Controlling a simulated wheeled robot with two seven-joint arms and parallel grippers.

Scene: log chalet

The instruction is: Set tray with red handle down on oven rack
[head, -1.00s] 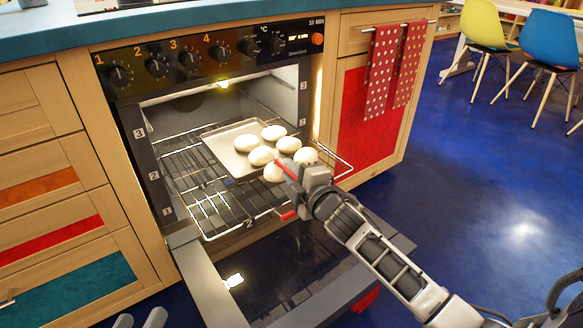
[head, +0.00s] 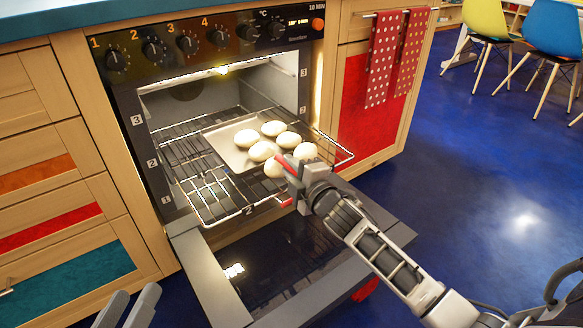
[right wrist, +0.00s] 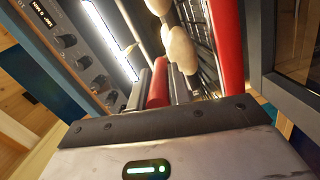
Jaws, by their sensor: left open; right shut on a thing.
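A flat grey tray (head: 217,142) bearing several pale round buns (head: 262,151) is over the pulled-out wire rack (head: 196,203) in the open oven. Whether its underside touches the wires is unclear. My right gripper (head: 293,178) is shut on the tray's red handle (head: 284,161) at the near right corner and hides its middle. In the right wrist view the red handle (right wrist: 158,86) lies between the fingers, with buns (right wrist: 180,48) beyond. My left gripper (head: 128,306) is open and empty at the bottom left, outside the oven.
The oven door (head: 207,272) hangs open below the rack. Oven side walls and a knob panel (head: 190,42) bound the opening. Wooden drawers (head: 45,180) stand to the left. Towels (head: 383,58) hang on the cupboard to the right.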

